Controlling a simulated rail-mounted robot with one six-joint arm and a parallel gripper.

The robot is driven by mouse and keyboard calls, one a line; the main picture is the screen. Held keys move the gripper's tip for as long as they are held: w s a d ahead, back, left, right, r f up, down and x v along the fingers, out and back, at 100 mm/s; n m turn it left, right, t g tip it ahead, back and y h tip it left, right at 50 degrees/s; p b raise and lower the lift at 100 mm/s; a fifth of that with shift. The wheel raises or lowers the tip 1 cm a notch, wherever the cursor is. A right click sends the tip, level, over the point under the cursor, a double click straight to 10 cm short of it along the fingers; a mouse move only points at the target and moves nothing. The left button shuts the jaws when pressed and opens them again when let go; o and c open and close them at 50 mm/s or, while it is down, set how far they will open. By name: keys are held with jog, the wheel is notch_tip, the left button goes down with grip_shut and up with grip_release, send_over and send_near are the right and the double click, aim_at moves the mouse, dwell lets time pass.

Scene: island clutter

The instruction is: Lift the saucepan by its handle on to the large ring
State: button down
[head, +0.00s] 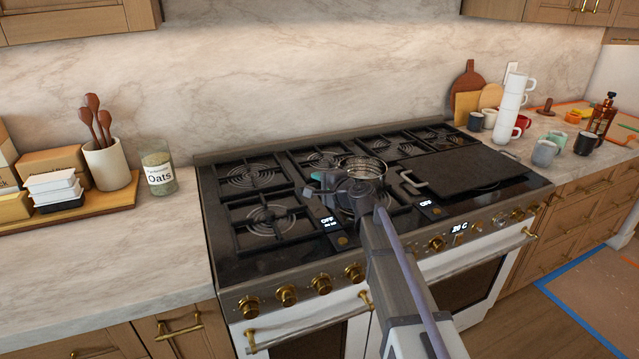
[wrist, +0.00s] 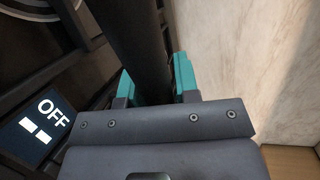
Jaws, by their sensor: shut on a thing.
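The saucepan (head: 362,168) shows as a round metal rim behind my wrist, over the middle of the cooktop. My arm hides most of its body, so I cannot tell whether it rests on a grate or hangs just above it. My gripper (head: 322,186) is at its left side. In the wrist view the teal fingers (wrist: 158,82) are shut on a dark bar, the saucepan's handle (wrist: 135,40). Several burner rings show, including the front left ring (head: 268,215) and the back left ring (head: 250,177), both bare. I cannot tell which ring is the large one.
A black griddle plate (head: 470,170) with a light handle covers the right of the cooktop. Stacked white mugs (head: 511,105) and other cups stand on the right counter. An oats jar (head: 159,175) and a utensil crock (head: 108,165) stand left of the stove.

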jog(key=shift+f+b, duration=0.65)
dwell(0.5)
jog(key=c, duration=0.8)
grip_release()
jog(key=p+v, duration=0.2)
jog(key=v, duration=0.8)
jog(key=shift+s+d+r, duration=0.15)
jog(key=shift+s, duration=0.2)
